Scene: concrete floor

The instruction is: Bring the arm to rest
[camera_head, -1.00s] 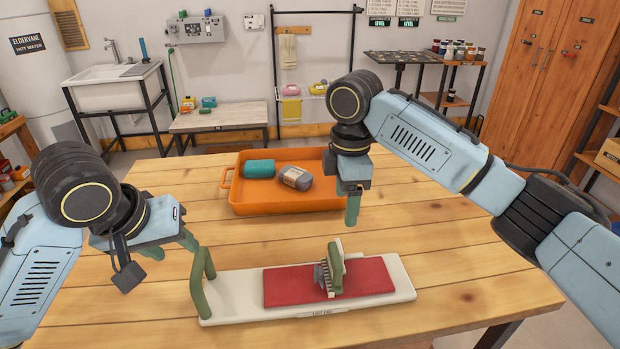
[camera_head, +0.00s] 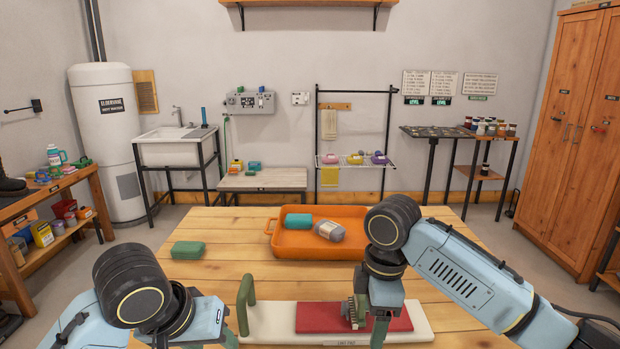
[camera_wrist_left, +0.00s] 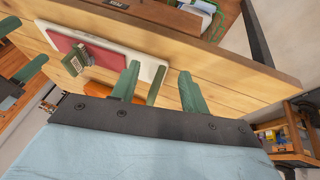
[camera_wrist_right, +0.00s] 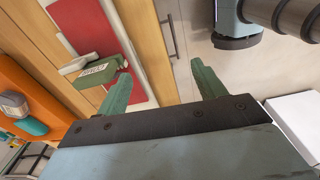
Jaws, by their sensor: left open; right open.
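My right gripper (camera_head: 380,330) is open and empty. In the head view it overlaps the brush (camera_head: 353,312), which stands on the red pad (camera_head: 318,317) of the white board (camera_head: 268,322). In the right wrist view (camera_wrist_right: 163,82) the fingers are spread, and the brush (camera_wrist_right: 96,70) shows beyond the left finger, apart from it. My left gripper (camera_head: 225,338) is at the bottom edge of the head view, near the board's green handle (camera_head: 244,303). In the left wrist view (camera_wrist_left: 158,85) its fingers are spread with nothing held.
An orange tray (camera_head: 290,250) behind the board holds a teal block (camera_head: 298,221) and a grey bundle (camera_head: 330,231). A green block (camera_head: 188,250) lies on the table to its left. The wooden table (camera_head: 225,270) is clear between them.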

